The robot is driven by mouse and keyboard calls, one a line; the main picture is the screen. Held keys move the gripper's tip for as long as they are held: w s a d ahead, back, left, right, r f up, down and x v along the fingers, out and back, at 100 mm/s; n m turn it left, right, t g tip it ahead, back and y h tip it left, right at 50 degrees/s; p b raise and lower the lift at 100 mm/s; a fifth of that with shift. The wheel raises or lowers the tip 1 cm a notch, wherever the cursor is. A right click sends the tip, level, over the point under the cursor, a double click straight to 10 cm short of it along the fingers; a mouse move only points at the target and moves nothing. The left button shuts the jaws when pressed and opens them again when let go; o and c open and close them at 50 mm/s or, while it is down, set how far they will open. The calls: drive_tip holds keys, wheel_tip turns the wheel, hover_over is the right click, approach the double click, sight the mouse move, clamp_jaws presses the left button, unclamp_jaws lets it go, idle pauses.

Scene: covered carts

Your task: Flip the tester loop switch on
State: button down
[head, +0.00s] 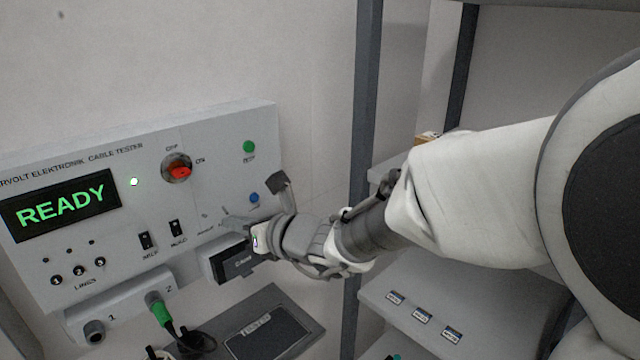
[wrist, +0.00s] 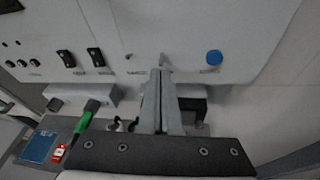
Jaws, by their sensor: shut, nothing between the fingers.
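The cable tester (head: 222,130) is a grey wall panel with a green READY display (head: 62,203). Two black rocker switches (head: 145,240) sit low on its face; they also show in the wrist view (wrist: 95,57). The small labels are too blurred to tell which is the loop switch. My gripper (head: 230,222) is shut and empty, close to the panel's lower right.
A red rotary switch (head: 179,171), green button (head: 249,147) and blue button (head: 254,198) are on the panel. A green plug (head: 160,312) sits in a socket below. A dark post (head: 362,120) and shelf (head: 470,295) stand to the right.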

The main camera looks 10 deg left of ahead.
drive_tip(key=shift+w+a+f, duration=0.15)
drive_tip(key=shift+w+a, duration=0.1)
drive_tip(key=shift+a, duration=0.25)
drive_tip(key=shift+p, duration=0.7)
drive_tip(key=shift+d+r+g+h+p, duration=0.1)
drive_tip(key=shift+r+g+h+p, duration=0.25)
drive_tip(key=shift+h+p, duration=0.35)
drive_tip(key=shift+s+r+p, duration=0.1)
drive_tip(key=shift+r+p, duration=0.25)
drive_tip(key=shift+p, duration=0.6)
